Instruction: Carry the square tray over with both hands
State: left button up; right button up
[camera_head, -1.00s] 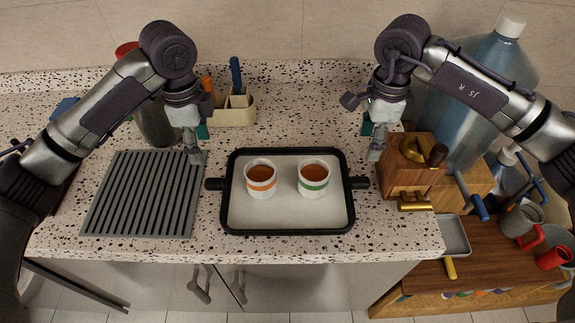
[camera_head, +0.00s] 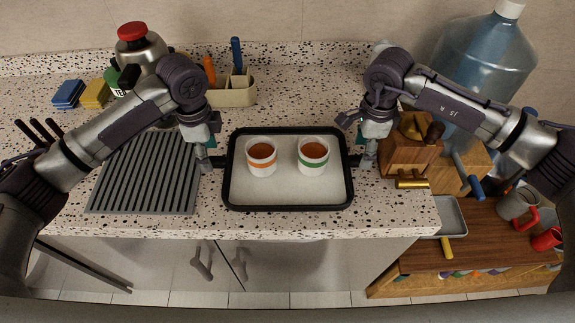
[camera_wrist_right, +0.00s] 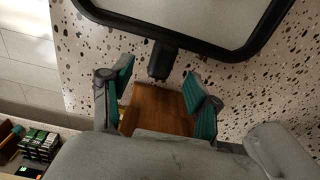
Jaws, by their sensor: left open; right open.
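The square tray (camera_head: 288,205), with a black rim, pale base and a black handle on each side, lies on the speckled counter. Two cups of brown drink stand on it, one orange-banded (camera_head: 261,160) and one green-banded (camera_head: 313,158). My left gripper (camera_head: 206,163) is open at the tray's left handle. My right gripper (camera_head: 366,161) is open at the right handle. In the right wrist view the tray's handle (camera_wrist_right: 162,62) lies ahead of the gap between the spread green-padded fingers, and nothing is clamped. Whether the left fingers touch their handle is hidden.
A grey ribbed rack (camera_head: 146,180) lies left of the tray. A wooden grinder (camera_head: 410,155) with a brass drawer pull stands close beside my right gripper. A utensil caddy (camera_head: 235,92) stands behind. The counter in front of the tray is a narrow clear strip.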

aim_at(211, 159)
pick_arm(q)
notch_tip(211, 159, down, 4)
jog(key=shift+w+r, duration=0.15)
jog(key=shift+r, duration=0.1)
pick_arm(e)
notch_tip(211, 159, down, 4)
jog(key=shift+w+r, duration=0.1)
jog(key=shift+r, duration=0.15)
pick_arm(q)
jog(key=shift+f, duration=0.3)
pick_arm(e)
jog(key=shift+f, duration=0.25)
pick_arm(q)
grip_shut()
pick_arm(e)
grip_shut()
pick_arm(q)
jog(key=shift+r, duration=0.1)
